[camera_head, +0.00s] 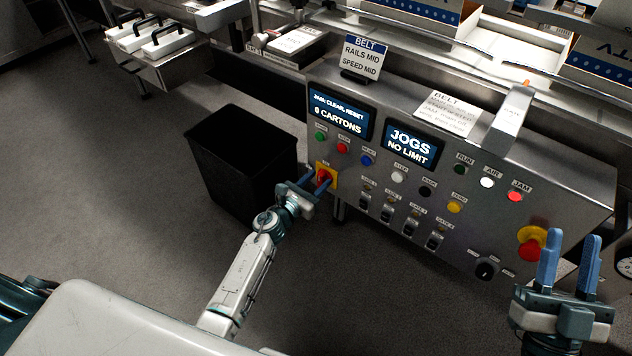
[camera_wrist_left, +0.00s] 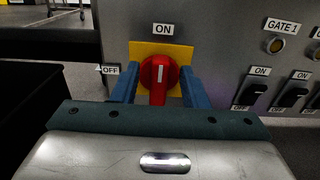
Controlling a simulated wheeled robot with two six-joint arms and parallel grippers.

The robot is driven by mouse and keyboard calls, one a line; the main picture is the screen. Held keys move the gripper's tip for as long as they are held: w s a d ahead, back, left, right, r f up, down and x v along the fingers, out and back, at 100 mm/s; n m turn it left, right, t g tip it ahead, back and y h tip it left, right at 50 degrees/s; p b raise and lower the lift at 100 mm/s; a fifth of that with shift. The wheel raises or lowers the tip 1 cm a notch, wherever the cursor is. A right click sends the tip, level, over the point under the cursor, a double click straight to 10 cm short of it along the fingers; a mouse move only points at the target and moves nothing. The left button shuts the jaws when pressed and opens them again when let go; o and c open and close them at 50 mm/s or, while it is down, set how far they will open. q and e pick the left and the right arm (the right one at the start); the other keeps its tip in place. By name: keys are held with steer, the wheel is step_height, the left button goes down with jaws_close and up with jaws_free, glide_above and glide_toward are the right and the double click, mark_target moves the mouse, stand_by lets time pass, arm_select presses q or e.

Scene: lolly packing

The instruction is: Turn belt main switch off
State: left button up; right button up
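The belt main switch is a red rotary knob (camera_wrist_left: 158,76) on a yellow plate (camera_wrist_left: 178,53), with an ON label (camera_wrist_left: 163,30) above and an OFF label (camera_wrist_left: 109,70) to its left. Its white mark is upright, toward ON. In the head view the red knob (camera_head: 323,175) sits at the panel's lower left corner. My left gripper (camera_head: 313,183) is at the knob, one blue finger on each side; in the wrist view a small gap seems to show beside the knob. Whether the fingers touch it is unclear. My right gripper (camera_head: 569,262) is open and empty near the panel's right end.
The steel control panel (camera_head: 470,225) carries several buttons, toggles and two screens, one reading "JAM: CLEAR, RESET". A red emergency button (camera_head: 529,249) is left of my right gripper. A black bin (camera_head: 240,160) stands left of the panel. Floor in front is clear.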

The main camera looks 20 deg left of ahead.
arm_select(q)
jaws_close()
steer(key=shift+n, duration=0.4)
arm_select(e)
step_height(320, 180, down, 12)
steer(key=w+m+g+h+p, duration=0.1)
steer(key=g+p, duration=0.2)
steer(key=g, duration=0.5)
arm_select(q)
steer(key=shift+w+a+f+n+p, duration=0.1)
steer(key=shift+a+f+n+p, duration=0.35)
steer(key=shift+n, duration=2.4)
steer(key=shift+w+f+n+p, duration=0.1)
steer(key=shift+n+p, duration=0.6)
steer(key=shift+n, duration=2.2)
steer(key=shift+w+a+f+n+p, duration=0.1)
steer(key=shift+a+f+n+p, duration=0.35)
steer(key=shift+n, duration=2.4)
arm_select(e)
steer(key=s+a+f+g, duration=0.1)
steer(key=s+f+g, duration=0.7)
steer(key=f, duration=0.3)
steer(key=shift+s+g, duration=0.35)
steer(key=shift+g, duration=0.45)
arm_select(q)
steer(key=shift+d+r, duration=0.15)
steer(key=shift+r, duration=0.05)
arm_select(e)
steer(key=shift+s, duration=0.1)
